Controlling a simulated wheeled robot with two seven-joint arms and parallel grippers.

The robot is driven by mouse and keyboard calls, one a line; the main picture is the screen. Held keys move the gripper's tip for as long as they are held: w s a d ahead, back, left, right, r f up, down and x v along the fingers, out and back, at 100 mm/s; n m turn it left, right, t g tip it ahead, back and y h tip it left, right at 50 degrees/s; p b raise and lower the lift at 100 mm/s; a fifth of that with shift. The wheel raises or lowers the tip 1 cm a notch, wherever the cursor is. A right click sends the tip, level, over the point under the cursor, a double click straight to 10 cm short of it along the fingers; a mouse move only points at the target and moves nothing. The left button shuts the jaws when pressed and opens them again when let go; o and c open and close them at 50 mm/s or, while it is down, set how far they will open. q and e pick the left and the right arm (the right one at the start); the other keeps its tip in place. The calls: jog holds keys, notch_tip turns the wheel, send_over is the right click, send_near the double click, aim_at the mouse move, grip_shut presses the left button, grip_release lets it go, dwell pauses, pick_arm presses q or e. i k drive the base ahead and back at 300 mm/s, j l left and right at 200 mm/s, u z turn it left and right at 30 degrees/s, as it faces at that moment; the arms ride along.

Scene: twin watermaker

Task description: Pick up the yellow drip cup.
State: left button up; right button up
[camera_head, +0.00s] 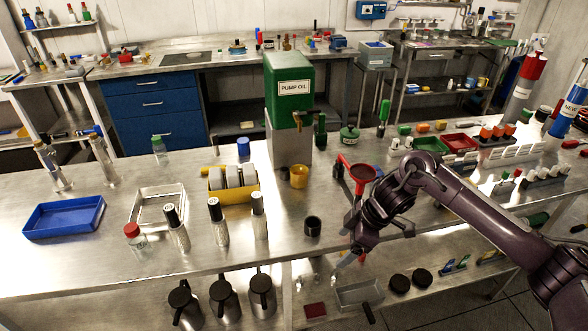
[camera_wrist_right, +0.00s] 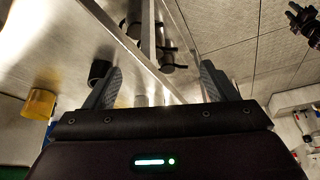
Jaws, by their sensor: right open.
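The yellow drip cup (camera_head: 299,176) stands upright on the steel bench, in front of the grey base under the green pump oil tank (camera_head: 288,90). In the right wrist view a yellow cup (camera_wrist_right: 39,103) shows at the left edge, outside the fingers. My right gripper (camera_head: 346,254) is at the front edge of the bench, to the right of and nearer than the drip cup. In the right wrist view its two fingers (camera_wrist_right: 160,84) are apart with nothing held between them. My left gripper is not in view.
A black cup (camera_head: 312,226) stands between the drip cup and the front edge, near my right gripper. Several capped bottles (camera_head: 218,222) stand front left.

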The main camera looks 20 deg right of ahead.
aim_at(299, 177)
jog(key=i, duration=1.15)
